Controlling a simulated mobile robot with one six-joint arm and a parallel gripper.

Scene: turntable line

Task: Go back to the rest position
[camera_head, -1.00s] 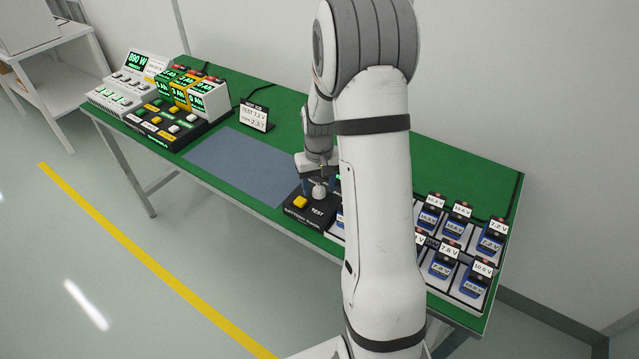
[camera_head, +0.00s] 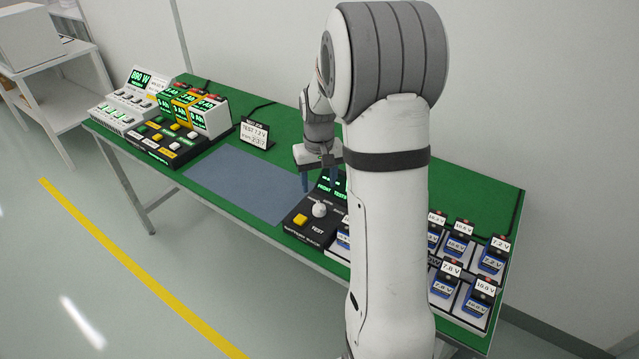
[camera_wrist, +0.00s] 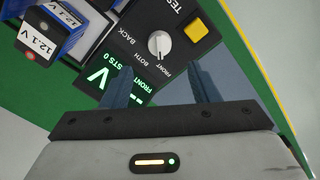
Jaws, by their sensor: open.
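My gripper (camera_head: 319,181) is open and empty, with its blue fingers apart above the black battery tester. In the wrist view the two fingertips (camera_wrist: 161,72) point toward the tester panel, with nothing between them. The tester (camera_head: 297,229) has a yellow button (camera_head: 300,220), a white rotary knob (camera_head: 320,209) marked FRONT, BOTH and BACK, and a green-lit display (camera_head: 328,186). The knob also shows in the wrist view (camera_wrist: 159,44), as does the yellow button (camera_wrist: 196,27). My arm hides part of the table to the right of the tester.
Several blue battery packs (camera_head: 443,284) with voltage labels stand in trays at the right. A grey-blue mat (camera_head: 235,182) lies bare left of the tester. Chargers (camera_head: 209,118) and a lit power unit (camera_head: 138,82) stand at the far left. A small sign (camera_head: 254,132) stands behind the mat.

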